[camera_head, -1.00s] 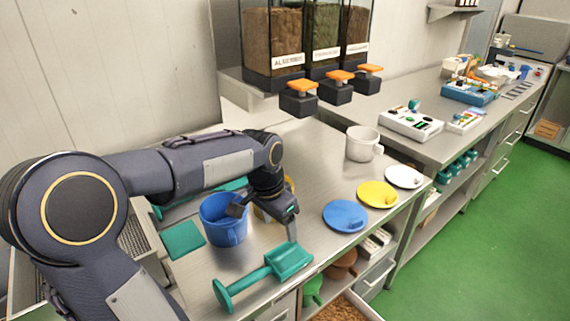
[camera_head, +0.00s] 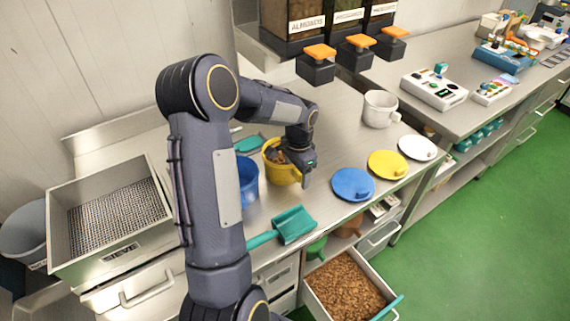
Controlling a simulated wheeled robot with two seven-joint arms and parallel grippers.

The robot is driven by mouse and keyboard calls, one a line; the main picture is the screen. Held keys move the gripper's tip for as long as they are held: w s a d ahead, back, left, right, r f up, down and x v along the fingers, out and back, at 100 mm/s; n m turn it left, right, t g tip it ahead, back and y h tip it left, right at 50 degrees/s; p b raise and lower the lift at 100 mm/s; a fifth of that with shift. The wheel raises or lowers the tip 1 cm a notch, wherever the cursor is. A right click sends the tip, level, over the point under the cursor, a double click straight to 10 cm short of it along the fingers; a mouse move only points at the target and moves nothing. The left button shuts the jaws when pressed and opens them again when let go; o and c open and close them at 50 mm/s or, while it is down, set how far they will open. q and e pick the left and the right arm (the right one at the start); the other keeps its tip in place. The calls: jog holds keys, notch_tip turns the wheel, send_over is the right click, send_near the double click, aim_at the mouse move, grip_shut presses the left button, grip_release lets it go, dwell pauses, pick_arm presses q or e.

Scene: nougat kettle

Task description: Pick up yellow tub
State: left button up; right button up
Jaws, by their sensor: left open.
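The yellow tub (camera_head: 284,175) stands upright on the steel worktop, right of the blue tub (camera_head: 249,178). My left gripper (camera_head: 292,168) is open and points down at the yellow tub. One finger shows outside its right side, and a dark part shows over its opening. The gripper covers the tub's right side and part of its rim, so I cannot tell whether the fingers touch it. My left arm hides much of the blue tub. My right gripper is not in view.
A teal scoop (camera_head: 293,224) lies near the front edge. Blue (camera_head: 354,184), yellow (camera_head: 387,165) and white (camera_head: 417,148) lids lie to the right, with a white mug (camera_head: 380,108) behind. A sieve box (camera_head: 110,207) stands left. An open drawer (camera_head: 345,287) holds brown pieces.

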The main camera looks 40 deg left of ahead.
pick_arm(q)
jog(key=shift+f, duration=0.1)
jog(key=shift+c, duration=0.5)
jog(key=c, duration=1)
jog(key=shift+c, duration=0.2)
jog(key=shift+r, duration=0.8)
jog(key=s+d+r+p, duration=0.1)
jog(key=s+d+r, duration=0.1)
jog(key=d+r, duration=1.1)
notch_tip(320, 180, up, 4)
jog(key=shift+s+d+f, duration=0.25)
jog(key=shift+s+d, duration=0.05)
jog(key=shift+d, duration=0.1)
